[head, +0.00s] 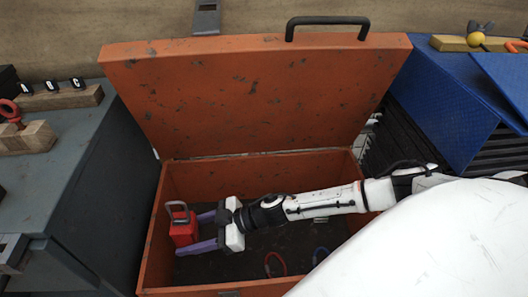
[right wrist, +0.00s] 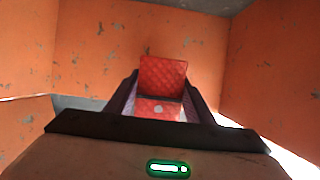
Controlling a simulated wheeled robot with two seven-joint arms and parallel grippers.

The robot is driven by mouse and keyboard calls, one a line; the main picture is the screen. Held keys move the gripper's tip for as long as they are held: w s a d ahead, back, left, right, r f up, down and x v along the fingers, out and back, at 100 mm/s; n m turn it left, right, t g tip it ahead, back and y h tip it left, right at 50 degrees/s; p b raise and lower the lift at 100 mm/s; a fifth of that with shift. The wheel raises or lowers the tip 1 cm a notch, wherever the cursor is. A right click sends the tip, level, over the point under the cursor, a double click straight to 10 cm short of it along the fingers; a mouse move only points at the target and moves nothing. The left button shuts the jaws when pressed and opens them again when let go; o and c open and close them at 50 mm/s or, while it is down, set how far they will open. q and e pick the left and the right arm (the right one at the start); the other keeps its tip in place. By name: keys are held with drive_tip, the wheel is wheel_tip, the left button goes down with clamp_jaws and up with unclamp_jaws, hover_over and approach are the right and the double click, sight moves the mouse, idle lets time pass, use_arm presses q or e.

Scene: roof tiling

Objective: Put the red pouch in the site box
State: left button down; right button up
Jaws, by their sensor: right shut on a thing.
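The red pouch (head: 183,234) with a grey loop on top is at the left inside the site box, in the head view. My right gripper (head: 192,232) reaches in from the right, with one purple finger on each side of the pouch, shut on it. In the right wrist view the pouch (right wrist: 161,74) sits between the fingers, with orange walls around. The orange site box (head: 158,250) stands open, its lid (head: 250,95) raised at the back. I cannot tell whether the pouch touches the floor of the box. My left gripper is not in view.
A grey workbench (head: 60,170) is on the left, and a blue-topped bench (head: 450,110) on the right. Much of the box floor is clear.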

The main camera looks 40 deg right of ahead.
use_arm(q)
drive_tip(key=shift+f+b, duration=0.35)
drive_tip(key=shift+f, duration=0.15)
use_arm(e)
drive_tip(key=shift+w+f, duration=0.1)
drive_tip(key=shift+f, duration=0.65)
